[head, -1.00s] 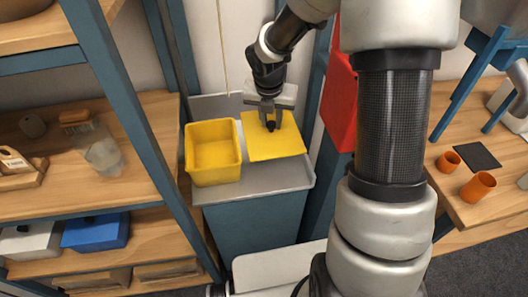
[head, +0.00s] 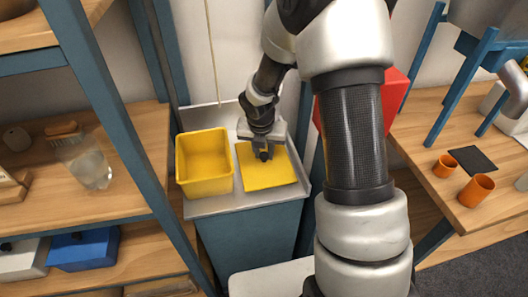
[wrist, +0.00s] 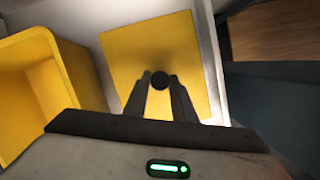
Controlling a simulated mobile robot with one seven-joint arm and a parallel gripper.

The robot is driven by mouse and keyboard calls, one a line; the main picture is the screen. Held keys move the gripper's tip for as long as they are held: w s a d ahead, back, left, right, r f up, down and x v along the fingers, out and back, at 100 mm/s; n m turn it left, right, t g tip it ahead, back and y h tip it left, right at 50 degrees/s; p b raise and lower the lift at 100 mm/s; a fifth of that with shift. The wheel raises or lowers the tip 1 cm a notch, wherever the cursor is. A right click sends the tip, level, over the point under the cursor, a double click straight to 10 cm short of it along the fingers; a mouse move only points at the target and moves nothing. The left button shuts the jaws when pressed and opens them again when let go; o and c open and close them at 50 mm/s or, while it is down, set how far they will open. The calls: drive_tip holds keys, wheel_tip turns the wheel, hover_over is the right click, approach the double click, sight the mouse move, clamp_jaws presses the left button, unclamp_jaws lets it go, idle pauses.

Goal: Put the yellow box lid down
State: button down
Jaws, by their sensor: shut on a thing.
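The yellow box lid (head: 278,178) is a flat square with a small dark knob in its middle. It lies flat on, or just above, the grey metal top, to the right of the box; I cannot tell if it touches. My gripper (head: 264,154) points down over the lid and is shut on its knob. In the wrist view, the two dark fingers (wrist: 160,84) close on the knob, with the lid (wrist: 145,38) beneath. The open yellow box (head: 204,164) stands left of the lid and looks empty; part of it shows in the wrist view (wrist: 75,75).
The grey metal top (head: 225,207) has a raised back edge and sits on a blue cabinet (head: 250,240). A blue shelf post (head: 110,110) stands at the left. A red box (head: 392,100) is to the right. Orange cups (head: 477,188) stand on the wooden table further right.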

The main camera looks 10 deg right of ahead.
drive_tip(key=c, duration=1.5)
unclamp_jaws()
drive_tip(key=shift+f, duration=0.1)
drive_tip(key=shift+o, duration=0.2)
